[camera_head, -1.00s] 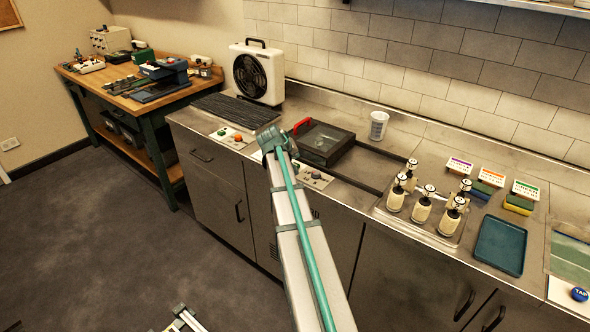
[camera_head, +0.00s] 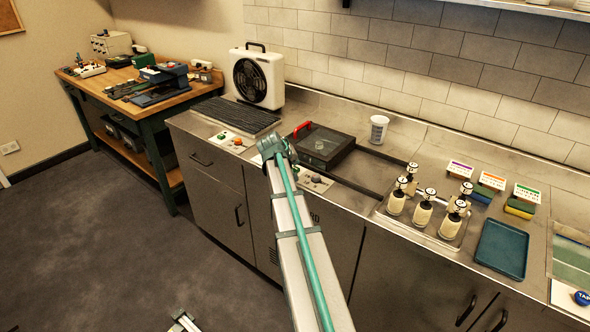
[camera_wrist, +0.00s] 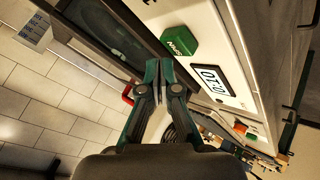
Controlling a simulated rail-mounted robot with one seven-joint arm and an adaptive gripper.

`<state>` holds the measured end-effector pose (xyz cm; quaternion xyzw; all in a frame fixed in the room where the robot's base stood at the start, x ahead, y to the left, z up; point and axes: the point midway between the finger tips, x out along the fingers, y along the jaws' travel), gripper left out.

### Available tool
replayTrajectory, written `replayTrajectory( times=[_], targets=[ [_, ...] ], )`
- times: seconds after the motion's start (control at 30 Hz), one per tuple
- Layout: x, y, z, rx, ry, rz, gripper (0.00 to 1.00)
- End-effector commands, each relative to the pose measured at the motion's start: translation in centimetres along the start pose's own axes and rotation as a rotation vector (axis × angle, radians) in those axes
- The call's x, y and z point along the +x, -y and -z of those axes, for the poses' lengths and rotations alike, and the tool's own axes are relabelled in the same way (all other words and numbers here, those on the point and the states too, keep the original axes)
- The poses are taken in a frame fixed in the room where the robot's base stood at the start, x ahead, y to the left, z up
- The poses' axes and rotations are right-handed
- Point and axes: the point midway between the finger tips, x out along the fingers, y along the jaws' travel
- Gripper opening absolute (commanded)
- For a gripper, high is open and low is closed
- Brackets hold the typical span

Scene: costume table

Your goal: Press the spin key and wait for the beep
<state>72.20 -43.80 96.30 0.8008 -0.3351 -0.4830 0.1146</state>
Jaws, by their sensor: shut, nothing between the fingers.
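The green key marked SPIN (camera_wrist: 180,42) sits on a pale panel in the wrist view, beside a small display (camera_wrist: 212,82) with dark digits that appear upside down. My gripper (camera_wrist: 159,64) is shut and empty, its fingertips close to the left of the key in the picture. I cannot tell whether they touch it. In the head view the control panel (camera_head: 318,182) lies at the counter's front edge, partly hidden by my arm. My fingertips and the spin key are hidden there behind the arm.
A dark lidded box (camera_head: 325,148) with a red handle (camera_head: 303,127) stands just behind the panel. Another panel with green and red buttons (camera_head: 237,142) lies left. A white fan unit (camera_head: 257,78), several pump bottles (camera_head: 422,213) and a blue tray (camera_head: 502,249) stand on the counter.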

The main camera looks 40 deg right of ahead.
Motion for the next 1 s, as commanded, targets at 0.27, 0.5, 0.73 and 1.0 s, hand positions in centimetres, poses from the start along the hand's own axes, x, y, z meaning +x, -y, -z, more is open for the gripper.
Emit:
replayTrajectory(
  times=[0.27,0.5,0.73,1.0],
  targets=[
    [0.00,0.00,0.00,0.000,0.000,0.000,0.00],
    [0.00,0.00,0.00,0.000,0.000,0.000,0.00],
    [0.36,0.26,-0.26,0.000,0.000,0.000,0.00],
    [0.60,0.43,-0.43,0.000,0.000,0.000,0.00]
  ],
)
